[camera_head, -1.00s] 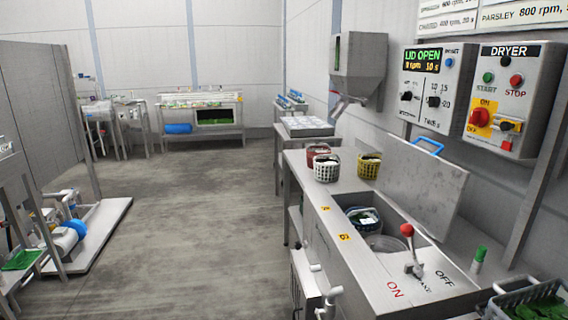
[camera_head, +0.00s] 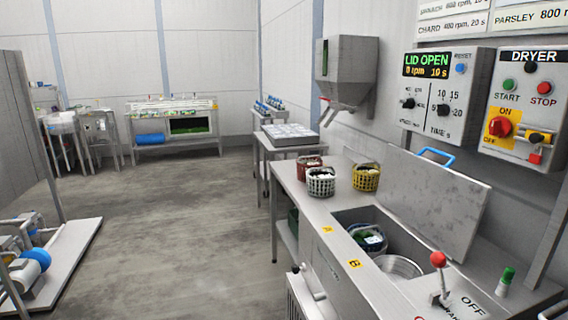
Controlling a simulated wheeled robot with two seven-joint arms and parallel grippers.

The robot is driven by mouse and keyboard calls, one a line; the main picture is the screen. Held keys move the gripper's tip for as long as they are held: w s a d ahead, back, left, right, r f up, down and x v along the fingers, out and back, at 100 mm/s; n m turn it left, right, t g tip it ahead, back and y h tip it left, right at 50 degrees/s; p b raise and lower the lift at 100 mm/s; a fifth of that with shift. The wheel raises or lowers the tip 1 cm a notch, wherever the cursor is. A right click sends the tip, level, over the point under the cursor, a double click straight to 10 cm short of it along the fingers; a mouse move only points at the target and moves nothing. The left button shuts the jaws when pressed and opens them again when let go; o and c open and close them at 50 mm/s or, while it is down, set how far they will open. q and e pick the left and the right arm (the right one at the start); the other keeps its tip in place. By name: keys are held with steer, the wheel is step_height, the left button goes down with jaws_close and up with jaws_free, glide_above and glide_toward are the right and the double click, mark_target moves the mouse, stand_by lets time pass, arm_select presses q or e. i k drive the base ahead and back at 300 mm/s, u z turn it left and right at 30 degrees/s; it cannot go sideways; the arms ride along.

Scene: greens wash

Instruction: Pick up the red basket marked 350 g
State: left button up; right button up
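A red basket (camera_head: 304,168) stands on the steel counter at its far end, partly hidden behind a white basket (camera_head: 321,183). A yellow basket (camera_head: 366,178) with dark contents stands to the right of them. I cannot read any weight mark on the red basket from here. Neither of my grippers shows in the head view.
The steel counter (camera_head: 313,212) has an open well with a basket (camera_head: 371,240) inside and a raised lid (camera_head: 432,205) behind it. A red-knobbed lever (camera_head: 438,260) stands at the near end. A hopper (camera_head: 345,75) hangs on the wall. The floor (camera_head: 165,235) at left is clear.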

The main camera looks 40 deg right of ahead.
mark_target(301, 169)
steer(key=i, duration=2.1)
steer(key=z, duration=1.7)
steer(key=i, duration=0.9)
steer(key=z, duration=0.95)
